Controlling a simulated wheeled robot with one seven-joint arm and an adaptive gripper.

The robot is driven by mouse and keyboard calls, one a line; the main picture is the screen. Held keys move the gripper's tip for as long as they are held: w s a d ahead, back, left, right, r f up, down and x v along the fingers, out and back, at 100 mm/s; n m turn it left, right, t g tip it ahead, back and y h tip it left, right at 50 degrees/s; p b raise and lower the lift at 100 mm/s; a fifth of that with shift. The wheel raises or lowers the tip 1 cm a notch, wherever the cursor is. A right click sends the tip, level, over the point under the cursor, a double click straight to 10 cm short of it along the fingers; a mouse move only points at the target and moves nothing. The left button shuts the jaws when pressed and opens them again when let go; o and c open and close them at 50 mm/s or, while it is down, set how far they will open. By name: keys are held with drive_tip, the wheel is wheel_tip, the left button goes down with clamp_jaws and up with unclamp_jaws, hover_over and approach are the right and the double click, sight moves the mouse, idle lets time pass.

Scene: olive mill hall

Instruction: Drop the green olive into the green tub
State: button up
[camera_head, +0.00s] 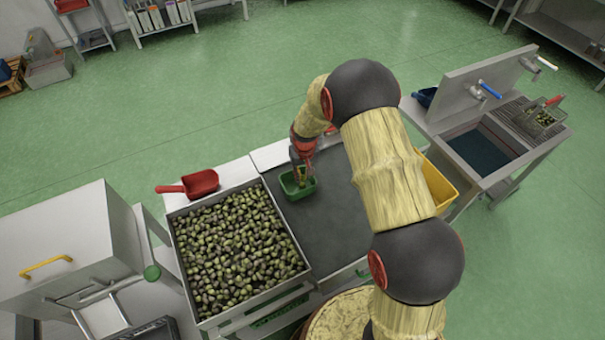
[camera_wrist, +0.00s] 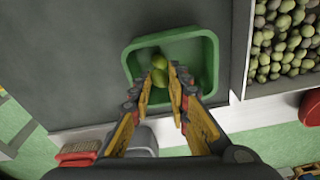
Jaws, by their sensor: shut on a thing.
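The green tub (camera_head: 311,190) stands on the dark table top, just right of the olive tray. In the wrist view the tub (camera_wrist: 211,62) is below and around the fingertips. My gripper (camera_head: 302,172) is over the tub, pointing down. In the wrist view my gripper (camera_wrist: 160,86) is shut on a green olive (camera_wrist: 159,78), partly hidden by the fingers. Another yellow-green olive (camera_wrist: 157,61) shows just beyond the fingertips, seemingly inside the tub. I cannot tell how far the held olive is above the tub floor.
A large metal tray (camera_head: 180,250) full of mixed olives sits left of the tub. A red scoop (camera_head: 200,183) lies behind it. A yellow bin (camera_head: 437,185) stands right, partly behind my arm. A sink unit (camera_head: 480,150) is farther right. Bare table lies right of the tub.

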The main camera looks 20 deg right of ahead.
drive_tip(key=o, duration=0.8)
drive_tip(key=shift+c, duration=0.2)
drive_tip(key=shift+r, duration=0.1)
drive_tip(key=r, duration=0.4)
drive_tip(key=s+r, duration=0.1)
drive_tip(key=r, duration=0.6)
drive_tip(key=shift+s+r, duration=0.2)
drive_tip(key=shift+r, duration=0.15)
drive_tip(key=shift+s+r+t+b, duration=0.9)
drive_tip(key=shift+s+r, duration=2.45)
drive_tip(key=shift+s, duration=1.95)
drive_tip(key=shift+s+r+t+b, duration=0.5)
drive_tip(key=shift+s+r+b, duration=0.75)
drive_tip(key=shift+s+r, duration=3.1)
drive_tip(key=shift+s+r+t+b, duration=0.9)
drive_tip(key=shift+s+r, duration=1.5)
drive_tip(key=shift+s, duration=3.85)
